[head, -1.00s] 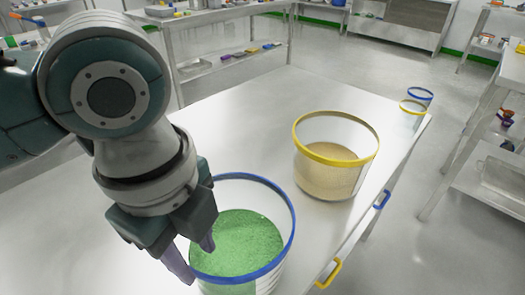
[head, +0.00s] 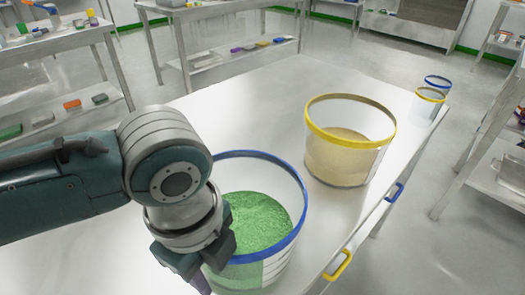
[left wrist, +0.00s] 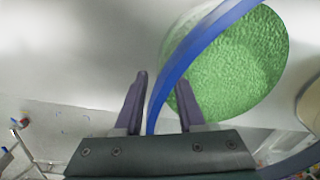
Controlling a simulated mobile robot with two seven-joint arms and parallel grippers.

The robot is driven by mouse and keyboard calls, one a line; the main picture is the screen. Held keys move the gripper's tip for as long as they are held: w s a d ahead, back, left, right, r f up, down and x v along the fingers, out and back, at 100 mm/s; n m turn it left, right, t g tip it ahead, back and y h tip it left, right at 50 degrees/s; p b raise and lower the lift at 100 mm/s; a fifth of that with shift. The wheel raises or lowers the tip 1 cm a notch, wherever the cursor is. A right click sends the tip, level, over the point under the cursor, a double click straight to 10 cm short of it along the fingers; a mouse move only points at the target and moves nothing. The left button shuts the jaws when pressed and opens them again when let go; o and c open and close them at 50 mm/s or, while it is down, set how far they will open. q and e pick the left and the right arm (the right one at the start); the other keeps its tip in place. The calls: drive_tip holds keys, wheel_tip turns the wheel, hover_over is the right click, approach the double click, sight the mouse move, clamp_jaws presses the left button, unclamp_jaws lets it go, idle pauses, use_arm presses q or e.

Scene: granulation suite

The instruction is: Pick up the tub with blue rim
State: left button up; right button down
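The large clear tub with a blue rim (head: 272,266) holds green granules and stands at the near end of the steel table. My left gripper (head: 204,278) is at its left side, pointing down, with its fingertips mostly hidden in the head view. In the left wrist view my left gripper (left wrist: 161,100) is open, its two dark fingers apart. The blue rim (left wrist: 178,62) runs between them, with the green granules to the right. I see no clear contact between fingers and rim. My right gripper is not in view.
A tub with a yellow rim (head: 346,172) and tan powder stands behind, to the right. Two smaller tubs, with a yellow rim (head: 428,106) and a blue rim (head: 438,82), stand at the far corner. The steel table (head: 240,115) is clear at the back left.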

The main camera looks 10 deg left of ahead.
use_arm(q)
clamp_jaws()
idle(1.4)
